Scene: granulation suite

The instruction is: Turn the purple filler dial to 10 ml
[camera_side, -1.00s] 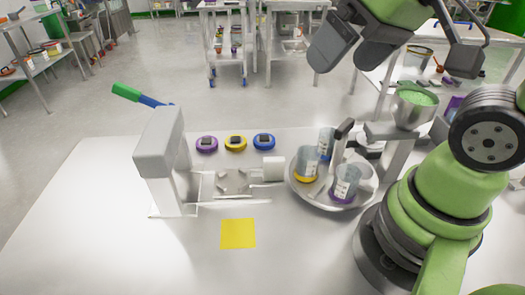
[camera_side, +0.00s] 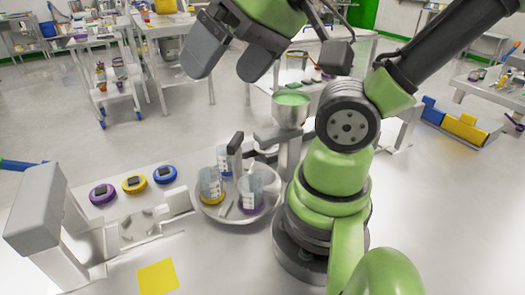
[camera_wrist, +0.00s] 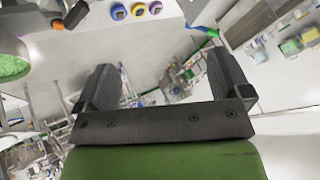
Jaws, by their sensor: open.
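The purple dial (camera_side: 103,194), a round ring with a dark raised top, sits on the white table at the left of a row. A yellow dial (camera_side: 134,184) and a blue dial (camera_side: 164,175) stand beside it. The purple dial also shows at the top of the wrist view (camera_wrist: 155,7). The dial markings are too small to read. My gripper (camera_side: 222,74) is open and empty, high above the table and to the right of the dials. Both its fingers show in the wrist view (camera_wrist: 160,62), with nothing between them.
A round tray (camera_side: 216,216) holds several beakers with coloured bases. A hopper with green contents (camera_side: 291,108) stands behind it. A grey-white machine (camera_side: 38,215) stands at the left, before the dials. A yellow square (camera_side: 158,277) lies on the clear front table.

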